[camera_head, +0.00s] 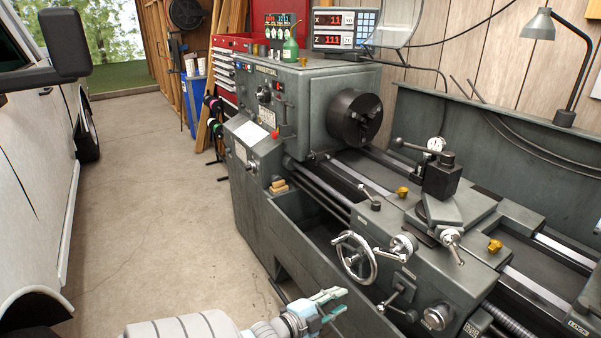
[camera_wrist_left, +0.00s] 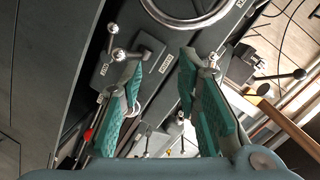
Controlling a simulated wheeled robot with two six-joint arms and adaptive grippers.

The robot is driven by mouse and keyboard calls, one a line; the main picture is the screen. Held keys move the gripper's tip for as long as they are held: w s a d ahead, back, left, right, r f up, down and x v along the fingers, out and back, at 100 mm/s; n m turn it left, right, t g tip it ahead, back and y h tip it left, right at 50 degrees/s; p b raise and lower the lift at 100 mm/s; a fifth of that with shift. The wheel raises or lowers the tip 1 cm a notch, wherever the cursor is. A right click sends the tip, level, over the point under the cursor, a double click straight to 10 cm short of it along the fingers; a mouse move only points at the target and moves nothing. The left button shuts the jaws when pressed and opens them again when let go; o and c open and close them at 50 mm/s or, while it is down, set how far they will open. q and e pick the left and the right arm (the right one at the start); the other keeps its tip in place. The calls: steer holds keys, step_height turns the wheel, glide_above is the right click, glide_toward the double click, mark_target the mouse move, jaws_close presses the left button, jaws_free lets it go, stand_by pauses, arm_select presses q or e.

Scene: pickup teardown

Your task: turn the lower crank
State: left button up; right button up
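The grey lathe (camera_head: 385,240) carries a large silver handwheel (camera_head: 354,258) on its apron. A ball-ended lever (camera_head: 393,294) sits low to the right of the handwheel, and a round silver knob (camera_head: 437,317) is farther right. I cannot tell which control is the lower crank. My left gripper (camera_head: 338,302) is low in front of the apron, below and left of the handwheel. In the left wrist view its teal-padded fingers (camera_wrist_left: 161,58) are spread apart. Ball-ended levers (camera_wrist_left: 118,55) show beside the left finger, with the handwheel rim (camera_wrist_left: 187,20) above. My right gripper is out of view.
A white vehicle (camera_head: 35,170) stands at the left, with bare concrete floor (camera_head: 165,200) between it and the lathe. The chuck (camera_head: 355,118) and tool post (camera_head: 440,177) are behind the apron. A desk lamp (camera_head: 540,25) stands at the right.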

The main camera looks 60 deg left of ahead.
arm_select(q)
steer(key=s+d+f+n+g, duration=0.1)
steer(key=s+f+n+g, duration=0.2)
steer(key=s+f, duration=0.3)
steer(key=s+d+f+n+g, duration=0.2)
steer(key=s+f, duration=0.5)
steer(key=f, duration=0.8)
steer(key=shift+n+g+y+b, duration=0.4)
steer(key=shift+g+b, duration=0.05)
steer(key=shift+g, duration=0.45)
steer(key=shift+d+f, duration=0.1)
